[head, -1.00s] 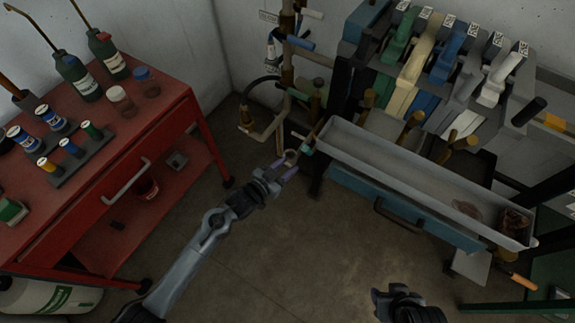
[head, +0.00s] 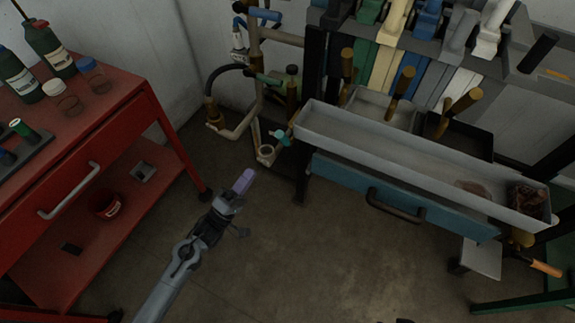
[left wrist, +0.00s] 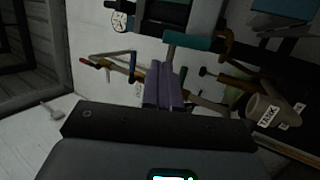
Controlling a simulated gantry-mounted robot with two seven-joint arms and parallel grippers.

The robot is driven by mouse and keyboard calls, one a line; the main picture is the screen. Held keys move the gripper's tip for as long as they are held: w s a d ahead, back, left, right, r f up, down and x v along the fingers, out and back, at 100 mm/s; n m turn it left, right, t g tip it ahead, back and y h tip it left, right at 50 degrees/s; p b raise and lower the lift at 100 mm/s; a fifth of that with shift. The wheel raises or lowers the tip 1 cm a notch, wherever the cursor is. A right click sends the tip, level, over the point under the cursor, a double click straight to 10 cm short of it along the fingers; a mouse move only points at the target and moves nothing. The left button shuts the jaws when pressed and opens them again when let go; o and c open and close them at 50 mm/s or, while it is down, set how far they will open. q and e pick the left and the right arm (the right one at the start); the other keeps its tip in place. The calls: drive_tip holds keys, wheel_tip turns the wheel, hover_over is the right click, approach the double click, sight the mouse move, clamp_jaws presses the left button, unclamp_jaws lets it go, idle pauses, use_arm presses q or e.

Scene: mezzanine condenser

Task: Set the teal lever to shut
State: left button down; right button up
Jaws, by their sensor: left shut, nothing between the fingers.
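A small teal lever (head: 281,138) sits at the low end of the pipework, beside a pale ring-shaped pipe mouth (head: 266,152) and left of the long grey trough. I cannot tell its exact setting. My left gripper (head: 243,181) is below and left of the lever, apart from it, with its purple fingers shut together and empty. In the left wrist view the shut fingers (left wrist: 165,87) point toward the pipework, and a teal bar (left wrist: 195,41) lies beyond them; I cannot tell if it is the same lever. My right gripper is not recognisable in view.
A red cart (head: 125,120) with bottles stands at left. The grey trough (head: 400,150) over a blue drawer (head: 345,180) stands at right. A blue-handled lever (head: 265,14) and a green-handled one (head: 262,79) are higher on the pipes. The floor between is clear.

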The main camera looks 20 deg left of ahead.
use_arm(q)
drive_tip(key=b, duration=0.1)
approach(284, 140)
drive_tip(key=w+r+y+b, duration=0.1)
drive_tip(key=w+b, duration=0.4)
drive_tip(key=w, duration=0.1)
drive_tip(key=shift+d+r, duration=0.3)
drive_tip(key=shift+d, duration=0.2)
use_arm(e)
wheel_tip(284, 140, down, 8)
drive_tip(key=shift+w+r, duration=0.2)
